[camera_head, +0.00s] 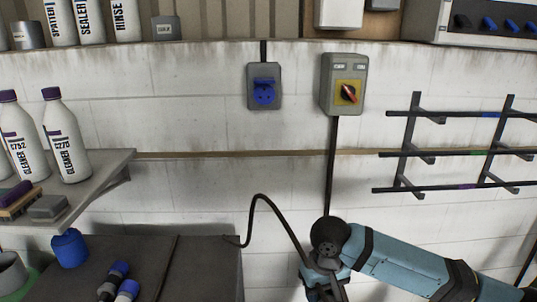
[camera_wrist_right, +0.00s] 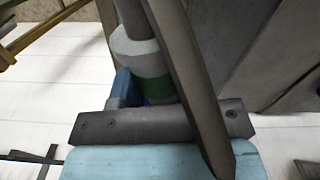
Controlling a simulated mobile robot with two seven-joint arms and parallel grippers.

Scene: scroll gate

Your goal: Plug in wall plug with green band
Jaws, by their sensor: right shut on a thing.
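A blue wall socket (camera_head: 264,93) in a grey housing is on the white wall, left of the switch box. My right gripper (camera_head: 323,287) is low in front of the wall, below and right of the socket, with its fingertips near the lower picture edge. It is shut on the plug. In the right wrist view the plug (camera_wrist_right: 138,52) is a pale grey body with a green band (camera_wrist_right: 158,90), partly hidden by a dark finger. A black cable (camera_head: 262,197) arcs from the bench to my right gripper. My left gripper is not in view.
A grey switch box (camera_head: 329,85) with a red knob on yellow is right of the socket. Dark rails (camera_head: 440,154) are on the wall at right. White bottles (camera_head: 66,140) stand on the left shelf. A blue item (camera_head: 69,248) lies on the dark bench (camera_head: 205,268). Wall below the socket is clear.

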